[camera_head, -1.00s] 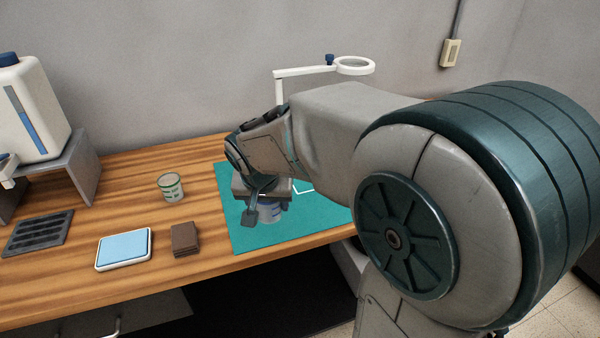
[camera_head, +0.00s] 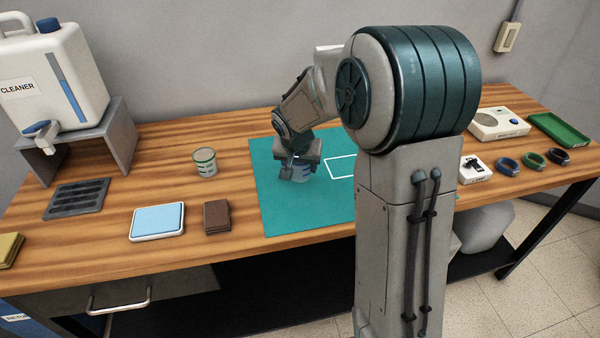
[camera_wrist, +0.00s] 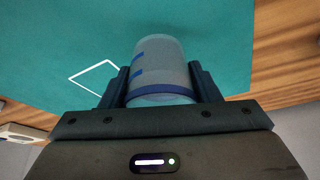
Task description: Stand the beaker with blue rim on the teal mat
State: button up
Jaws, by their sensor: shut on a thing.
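The beaker with blue rim (camera_wrist: 158,72) is between the two fingers of my gripper (camera_wrist: 160,88) in the wrist view, its blue rim nearest the palm. In the head view the beaker (camera_head: 301,175) shows only partly below my gripper (camera_head: 301,166), which is shut on it. The beaker is over the left part of the teal mat (camera_head: 285,215); I cannot tell if its base touches the mat. A white outlined square (camera_head: 341,167) on the mat lies to the right of the beaker, partly hidden by my arm.
A green-rimmed beaker (camera_head: 205,163) stands left of the mat. A blue pad (camera_head: 157,221) and a brown block stack (camera_head: 217,216) lie near the front edge. A cleaner jug (camera_head: 58,75) on a stand is at back left. Rings (camera_head: 508,167) lie at the right.

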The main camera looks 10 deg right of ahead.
aim_at(300, 175)
jog(key=shift+w+d+f, duration=0.15)
jog(key=shift+w+f, duration=0.2)
jog(key=shift+w, duration=0.1)
jog(key=shift+f, duration=1.95)
jog(key=shift+f, duration=0.15)
jog(key=o, duration=1)
jog(key=shift+o, duration=0.2)
